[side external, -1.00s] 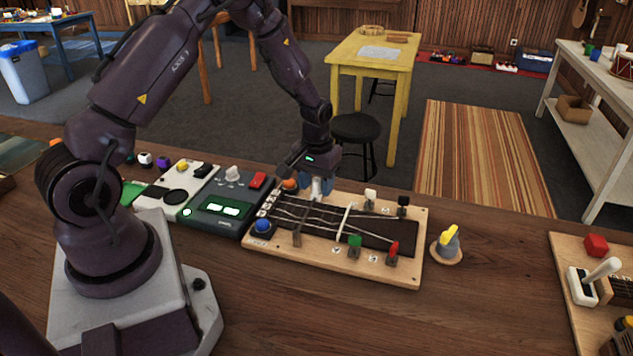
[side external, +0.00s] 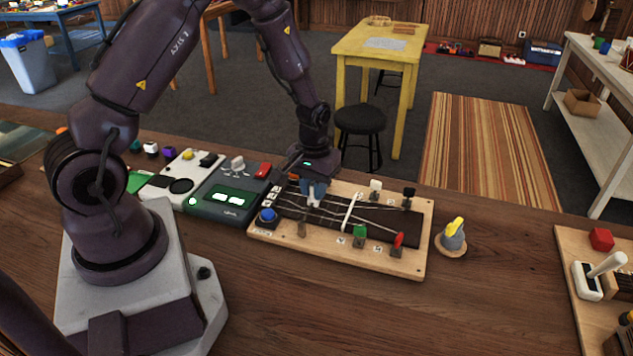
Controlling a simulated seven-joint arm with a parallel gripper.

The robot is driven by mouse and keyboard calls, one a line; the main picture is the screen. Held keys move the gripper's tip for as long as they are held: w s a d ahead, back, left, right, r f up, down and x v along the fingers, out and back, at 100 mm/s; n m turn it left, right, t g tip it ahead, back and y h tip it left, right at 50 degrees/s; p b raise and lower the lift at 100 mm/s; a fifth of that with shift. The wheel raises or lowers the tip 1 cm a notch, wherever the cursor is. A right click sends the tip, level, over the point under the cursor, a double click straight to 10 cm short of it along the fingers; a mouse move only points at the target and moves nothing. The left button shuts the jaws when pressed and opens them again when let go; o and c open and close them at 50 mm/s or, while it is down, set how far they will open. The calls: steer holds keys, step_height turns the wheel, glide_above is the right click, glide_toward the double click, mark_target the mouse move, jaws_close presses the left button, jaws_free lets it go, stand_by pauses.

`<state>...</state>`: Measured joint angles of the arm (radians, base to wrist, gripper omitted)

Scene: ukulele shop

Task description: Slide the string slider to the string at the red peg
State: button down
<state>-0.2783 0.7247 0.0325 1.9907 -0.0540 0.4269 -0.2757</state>
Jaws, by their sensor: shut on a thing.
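A wooden board (side external: 340,262) carries a dark fretboard with several pale strings. Red (side external: 398,240) and green (side external: 360,233) pegs stand on its near side at the right. White (side external: 376,186) and black (side external: 409,192) pegs stand on its far side. The pale string slider (side external: 313,198) is on the left half of the fretboard, left of the white crossbar (side external: 352,211). My gripper (side external: 313,189) points down with its blue fingers shut on the slider. The fingers partly hide the slider, and I cannot tell exactly which string it meets.
A blue button (side external: 268,215) is at the board's left end. A green-lit device (side external: 226,197) stands just left of the board. A yellow-topped grey knob (side external: 453,236) stands to its right. The table in front of the board is clear.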

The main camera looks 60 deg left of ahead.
steer(key=c, duration=1)
jaws_free()
step_height(320, 180, up, 13)
